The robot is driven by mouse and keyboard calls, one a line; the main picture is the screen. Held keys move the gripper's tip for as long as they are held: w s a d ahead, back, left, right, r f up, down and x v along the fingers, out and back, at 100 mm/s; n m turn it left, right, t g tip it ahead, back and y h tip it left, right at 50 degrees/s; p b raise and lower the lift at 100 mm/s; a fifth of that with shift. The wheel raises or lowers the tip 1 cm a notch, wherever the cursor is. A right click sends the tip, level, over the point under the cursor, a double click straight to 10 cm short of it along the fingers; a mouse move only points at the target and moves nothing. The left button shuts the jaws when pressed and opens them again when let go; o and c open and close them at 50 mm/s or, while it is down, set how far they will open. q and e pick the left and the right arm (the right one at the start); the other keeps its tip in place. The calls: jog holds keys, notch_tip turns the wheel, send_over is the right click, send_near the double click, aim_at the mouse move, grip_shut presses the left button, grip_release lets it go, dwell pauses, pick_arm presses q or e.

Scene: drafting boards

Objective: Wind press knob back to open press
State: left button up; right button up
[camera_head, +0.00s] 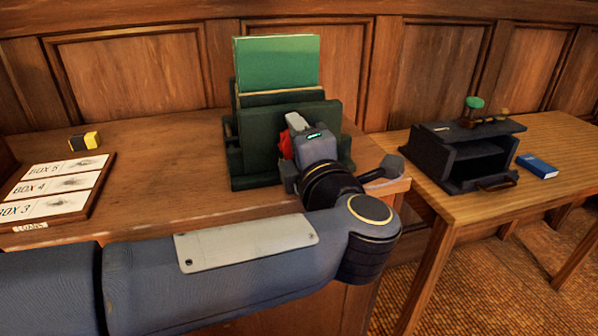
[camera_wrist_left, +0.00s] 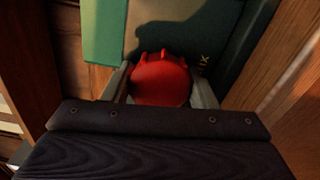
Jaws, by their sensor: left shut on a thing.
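The press (camera_head: 246,150) is a dark green frame on the wooden table, with a green book or board (camera_head: 277,62) standing upright in it. Its red knob (camera_head: 286,145) faces me and is mostly hidden by my left gripper (camera_head: 292,140) in the head view. In the left wrist view the red knob (camera_wrist_left: 160,80) sits between the two grey fingers of my left gripper (camera_wrist_left: 160,86), which is shut on it. The green board (camera_wrist_left: 102,35) shows behind it at upper left. My right gripper is not in view.
A board with labelled cards (camera_head: 58,190) and a yellow-black block (camera_head: 84,141) lie on the left of the table. A second table (camera_head: 555,130) at the right holds a dark open box (camera_head: 465,155) and a blue book (camera_head: 537,166). A panelled wall stands behind.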

pick_arm(q)
jog(key=n+b, duration=0.8)
jog(key=f+n+b, duration=0.1)
jog(key=n+b, duration=0.3)
jog(key=b, duration=0.1)
jog(key=shift+f, duration=0.1)
jog(key=n+b, duration=0.2)
jog(key=shift+n, duration=0.3)
jog(key=shift+r+n+p, duration=0.55)
jog(key=shift+n+p, duration=0.15)
jog(key=shift+p, duration=0.05)
jog(key=n, duration=0.5)
jog(key=shift+r+n, duration=0.1)
jog(key=shift+n, duration=0.6)
jog(key=n, duration=0.2)
jog(key=shift+n, duration=0.4)
jog(key=o, duration=1)
